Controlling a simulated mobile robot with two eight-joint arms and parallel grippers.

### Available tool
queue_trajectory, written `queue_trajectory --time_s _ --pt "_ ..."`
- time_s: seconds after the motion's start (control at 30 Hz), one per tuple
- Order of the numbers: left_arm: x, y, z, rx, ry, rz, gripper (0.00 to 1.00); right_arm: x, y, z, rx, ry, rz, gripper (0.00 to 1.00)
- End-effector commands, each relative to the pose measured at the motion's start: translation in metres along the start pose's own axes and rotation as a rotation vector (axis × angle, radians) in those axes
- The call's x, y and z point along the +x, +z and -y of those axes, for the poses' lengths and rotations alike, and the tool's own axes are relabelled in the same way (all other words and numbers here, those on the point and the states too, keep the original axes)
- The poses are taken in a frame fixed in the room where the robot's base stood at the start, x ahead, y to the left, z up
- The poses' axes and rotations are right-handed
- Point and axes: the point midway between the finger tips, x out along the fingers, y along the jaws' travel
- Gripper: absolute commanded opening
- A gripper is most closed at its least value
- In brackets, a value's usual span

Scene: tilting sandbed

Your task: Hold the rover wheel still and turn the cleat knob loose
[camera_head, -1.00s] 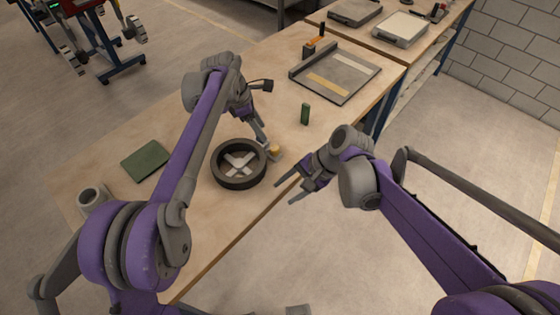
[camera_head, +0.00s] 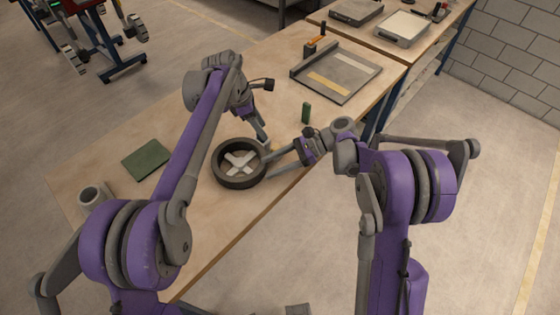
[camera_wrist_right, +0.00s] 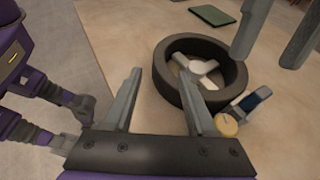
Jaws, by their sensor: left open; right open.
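The rover wheel (camera_head: 222,178) is a dark ring with pale crossed spokes, lying flat near the table's front edge. It also shows in the right wrist view (camera_wrist_right: 168,86). The yellow round cleat knob (camera_wrist_right: 227,124) sits just outside the rim, beside a blue and grey part. It is mostly hidden in the head view. My left gripper (camera_head: 263,139) is open, pointing down at the wheel's far right side; its fingers show above the rim in the wrist view. My right gripper (camera_head: 268,160) is open and empty, its tips near the wheel; the knob appears outside its right finger.
A green pad (camera_head: 147,159) lies left of the wheel and a grey cup-like cylinder (camera_head: 91,195) at the near left. A small green cylinder (camera_head: 306,112) stands behind my right gripper. A grey tray (camera_head: 345,88) lies farther back.

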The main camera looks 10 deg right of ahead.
Motion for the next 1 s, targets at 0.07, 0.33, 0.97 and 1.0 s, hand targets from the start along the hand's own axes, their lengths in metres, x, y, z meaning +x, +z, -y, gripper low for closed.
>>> queue_trajectory --time_s 0.07,0.33,0.97,1.0 --pt "0.000 0.000 0.000 0.000 0.000 0.000 0.50 0.017 0.000 -0.001 -0.002 0.003 0.000 0.57" --pt "0.000 0.000 0.000 0.000 0.000 0.000 0.50 0.063 0.000 -0.001 -0.003 0.002 0.000 0.57" --pt "0.000 0.000 0.000 0.000 0.000 0.000 0.50 0.083 0.000 0.000 -0.002 0.000 -0.002 0.41" --pt "0.000 0.000 0.000 0.000 0.000 0.000 0.50 0.083 0.000 0.000 -0.002 0.000 -0.002 0.34"
